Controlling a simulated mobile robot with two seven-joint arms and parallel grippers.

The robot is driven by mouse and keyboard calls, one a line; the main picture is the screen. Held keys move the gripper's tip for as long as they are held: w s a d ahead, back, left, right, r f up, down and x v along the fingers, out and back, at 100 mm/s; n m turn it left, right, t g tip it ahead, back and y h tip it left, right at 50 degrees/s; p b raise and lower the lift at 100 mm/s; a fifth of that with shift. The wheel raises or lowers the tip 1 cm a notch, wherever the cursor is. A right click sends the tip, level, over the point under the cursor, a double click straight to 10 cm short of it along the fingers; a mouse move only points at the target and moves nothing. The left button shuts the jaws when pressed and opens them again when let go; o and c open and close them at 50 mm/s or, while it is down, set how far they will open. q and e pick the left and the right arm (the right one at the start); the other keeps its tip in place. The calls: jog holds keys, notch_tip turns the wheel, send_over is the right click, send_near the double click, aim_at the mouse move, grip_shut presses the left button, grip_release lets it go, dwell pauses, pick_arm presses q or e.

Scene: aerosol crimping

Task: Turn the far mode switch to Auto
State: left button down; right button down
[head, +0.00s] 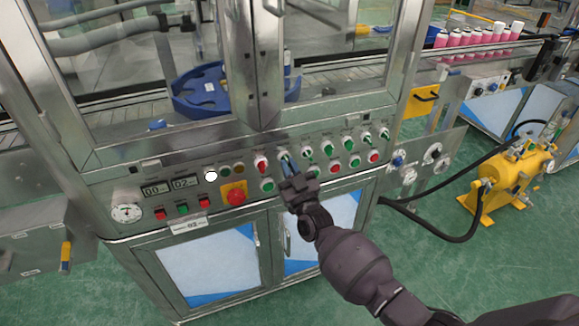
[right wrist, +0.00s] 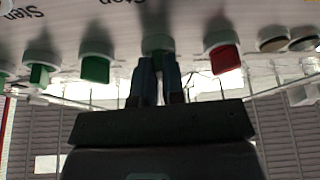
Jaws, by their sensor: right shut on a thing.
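A row of selector switches runs along the upper part of the steel control panel. My right gripper (head: 289,168) is at the panel with its fingers shut on a green switch (head: 284,156), just right of the red switch (head: 261,163). In the right wrist view, which is upside down, both fingers (right wrist: 157,85) reach the green switch (right wrist: 157,45), with the red switch (right wrist: 222,55) beside it. The fingers partly cover the green knob, so its setting is hard to read. The labels are too small to tell which switch is the mode switch. My left gripper is not in view.
More green switches (head: 328,149) lie close to the right. A red emergency stop on a yellow plate (head: 235,193) sits at lower left. Red push buttons (head: 335,167) lie below the row. A yellow pump (head: 512,175) stands on the floor at right.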

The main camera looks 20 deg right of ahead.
jog(key=m+h, duration=0.2)
jog(key=m, duration=0.3)
jog(key=m+h+p, duration=0.1)
jog(key=m+h, duration=0.2)
jog(key=m, duration=0.2)
jog(key=shift+a+m+g, duration=0.2)
jog(key=shift+m+g, duration=0.2)
jog(key=shift+h, duration=0.4)
jog(key=c, duration=1.2)
grip_release()
